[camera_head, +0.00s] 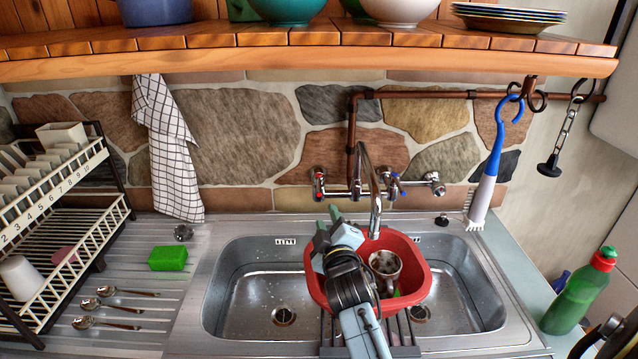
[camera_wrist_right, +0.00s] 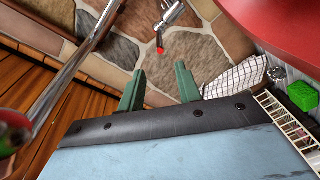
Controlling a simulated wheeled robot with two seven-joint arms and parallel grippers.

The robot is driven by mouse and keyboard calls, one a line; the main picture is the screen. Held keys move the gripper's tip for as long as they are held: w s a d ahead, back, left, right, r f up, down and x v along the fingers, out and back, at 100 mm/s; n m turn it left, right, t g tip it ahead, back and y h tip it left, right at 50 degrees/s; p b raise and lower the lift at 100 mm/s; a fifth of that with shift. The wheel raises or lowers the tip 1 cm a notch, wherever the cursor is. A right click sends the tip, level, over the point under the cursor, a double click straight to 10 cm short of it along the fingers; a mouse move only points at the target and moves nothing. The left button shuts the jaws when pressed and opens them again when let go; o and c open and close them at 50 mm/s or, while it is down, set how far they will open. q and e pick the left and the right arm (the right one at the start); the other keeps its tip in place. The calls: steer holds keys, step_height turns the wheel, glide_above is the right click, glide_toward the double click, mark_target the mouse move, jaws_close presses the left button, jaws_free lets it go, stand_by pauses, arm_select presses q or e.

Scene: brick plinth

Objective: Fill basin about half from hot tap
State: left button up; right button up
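The red basin (camera_head: 418,254) sits on a rack across the divider between the two sinks. It holds a mug (camera_head: 385,284), and something green shows beside the mug. My arm hides its left part; I cannot make out a water level. The chrome spout (camera_head: 375,190) hangs above the basin, with no stream visible. The hot tap (camera_head: 319,182), marked red, is on the wall at left; its red-tipped handle also shows in the right wrist view (camera_wrist_right: 160,49). My right gripper (camera_head: 328,221) is open, fingers apart (camera_wrist_right: 160,70), short of the hot tap and apart from it.
A blue-marked tap (camera_head: 393,186) is right of the spout. A wooden shelf (camera_head: 300,58) overhangs the wall. A dish rack (camera_head: 60,220), green sponge (camera_head: 168,258) and spoons (camera_head: 115,308) are at left. A green bottle (camera_head: 572,305) stands at right; a brush (camera_head: 487,190) hangs there.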

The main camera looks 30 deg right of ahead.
mark_target(318, 188)
steer(key=x, duration=1.3)
steer(key=shift+a, duration=0.1)
jaws_close()
